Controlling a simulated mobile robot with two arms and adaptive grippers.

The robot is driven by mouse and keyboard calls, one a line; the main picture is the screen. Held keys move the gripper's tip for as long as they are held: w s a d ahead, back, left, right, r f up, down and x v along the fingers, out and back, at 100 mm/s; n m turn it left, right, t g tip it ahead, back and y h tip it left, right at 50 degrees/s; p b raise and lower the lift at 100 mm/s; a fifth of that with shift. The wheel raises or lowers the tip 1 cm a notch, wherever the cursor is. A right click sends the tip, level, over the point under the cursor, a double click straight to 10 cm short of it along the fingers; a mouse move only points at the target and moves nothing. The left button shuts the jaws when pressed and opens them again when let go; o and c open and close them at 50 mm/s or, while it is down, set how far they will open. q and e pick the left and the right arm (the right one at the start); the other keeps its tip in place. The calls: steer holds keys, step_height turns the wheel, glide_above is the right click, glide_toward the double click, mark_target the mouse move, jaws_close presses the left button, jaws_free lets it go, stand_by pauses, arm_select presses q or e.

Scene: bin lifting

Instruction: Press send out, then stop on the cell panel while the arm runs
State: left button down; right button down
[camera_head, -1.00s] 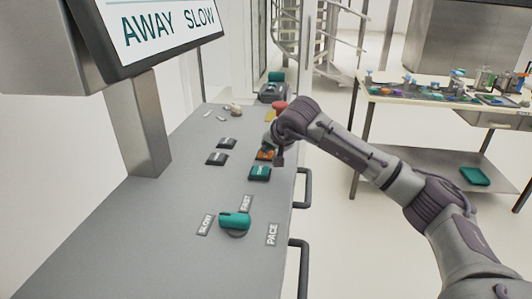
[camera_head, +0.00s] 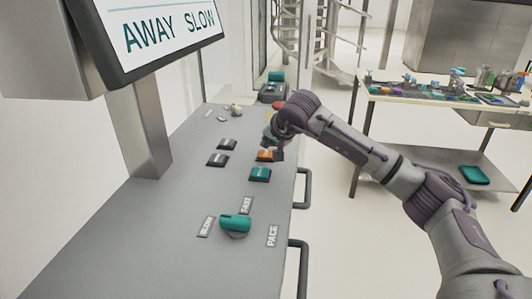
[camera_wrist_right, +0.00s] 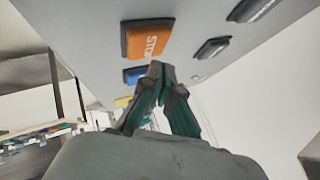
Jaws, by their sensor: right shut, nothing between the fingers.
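The cell panel (camera_head: 160,235) is a grey slanted console with labelled buttons. The orange button (camera_head: 267,155) sits near its right edge; in the right wrist view it reads STOP (camera_wrist_right: 147,40). A green button (camera_head: 260,174) lies just nearer, its label too small to read. My right gripper (camera_head: 270,143) is just behind the orange button in the head view. In the wrist view its fingers (camera_wrist_right: 158,72) are shut and empty, tips close to the STOP button's edge; contact cannot be told. The display (camera_head: 165,28) reads AWAY SLOW. My left gripper is not in view.
A teal knob (camera_head: 236,223) marked SLOW and FAST sits nearer on the panel. A red knob (camera_head: 278,106) is partly hidden behind my arm. Black handles (camera_head: 303,188) line the right edge. A cluttered table (camera_head: 440,95) stands at right.

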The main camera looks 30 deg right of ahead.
mark_target(267, 154)
step_height(267, 154, up, 5)
steer(key=p, duration=0.3)
steer(key=shift+f, duration=0.1)
stand_by(0.6)
